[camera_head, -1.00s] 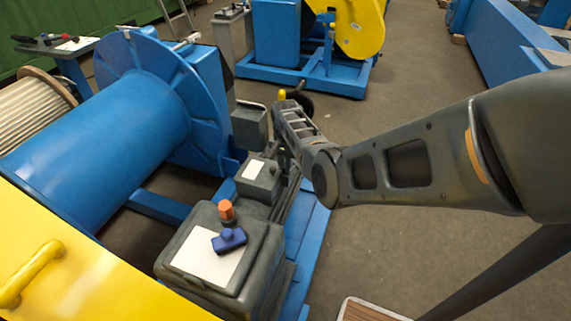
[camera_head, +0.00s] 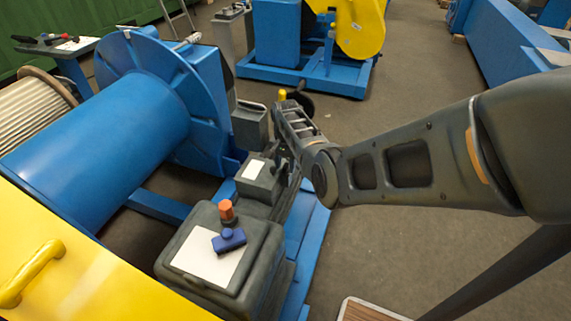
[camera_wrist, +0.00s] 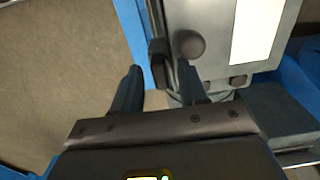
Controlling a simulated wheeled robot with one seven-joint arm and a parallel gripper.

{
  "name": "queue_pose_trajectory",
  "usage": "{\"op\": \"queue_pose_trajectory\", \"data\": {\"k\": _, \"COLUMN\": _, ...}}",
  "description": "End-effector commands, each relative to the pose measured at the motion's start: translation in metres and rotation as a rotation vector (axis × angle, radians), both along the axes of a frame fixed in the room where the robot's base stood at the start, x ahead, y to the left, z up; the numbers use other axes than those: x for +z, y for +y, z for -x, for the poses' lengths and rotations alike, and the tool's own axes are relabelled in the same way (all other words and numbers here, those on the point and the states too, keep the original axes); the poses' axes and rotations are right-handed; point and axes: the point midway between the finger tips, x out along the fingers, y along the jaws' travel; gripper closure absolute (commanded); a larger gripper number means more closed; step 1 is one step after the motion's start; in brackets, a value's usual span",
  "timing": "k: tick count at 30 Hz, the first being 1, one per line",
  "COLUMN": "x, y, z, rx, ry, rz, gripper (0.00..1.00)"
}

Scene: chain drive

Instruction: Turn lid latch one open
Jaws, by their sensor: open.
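In the wrist view, a grey box (camera_wrist: 215,60) with a white label shows at the top right. A dark latch-like piece (camera_wrist: 158,62) sits at its left edge, beside a round dark knob (camera_wrist: 189,45). I cannot tell for sure which piece is lid latch one. My gripper (camera_wrist: 158,82) is open and empty, one finger to the left of the latch-like piece and the other just below the knob. Whether a finger touches is not clear. In the head view, a small grey box with a white label (camera_head: 254,169) stands by my wrist; my fingers are hard to make out there.
A larger grey box (camera_head: 255,250) carries an orange knob (camera_head: 227,210) and a blue handle (camera_head: 229,240). A blue drum (camera_head: 110,140) stands at the left, above a yellow panel (camera_head: 90,280). Bare floor (camera_head: 420,260) lies to the right.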

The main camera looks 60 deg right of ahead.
Motion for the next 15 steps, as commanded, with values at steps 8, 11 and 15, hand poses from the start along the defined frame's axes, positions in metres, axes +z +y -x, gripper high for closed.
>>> {"op": "queue_pose_trajectory", "data": {"k": 8, "x": 0.027, "y": 0.000, "z": -0.001, "rx": 0.000, "ry": -0.002, "rz": 0.003, "gripper": 0.57}}
{"op": "queue_pose_trajectory", "data": {"k": 11, "x": 0.044, "y": -0.001, "z": -0.001, "rx": 0.000, "ry": -0.002, "rz": 0.003, "gripper": 0.57}}
{"op": "queue_pose_trajectory", "data": {"k": 15, "x": 0.063, "y": 0.000, "z": 0.000, "rx": 0.000, "ry": -0.001, "rz": 0.002, "gripper": 0.57}}
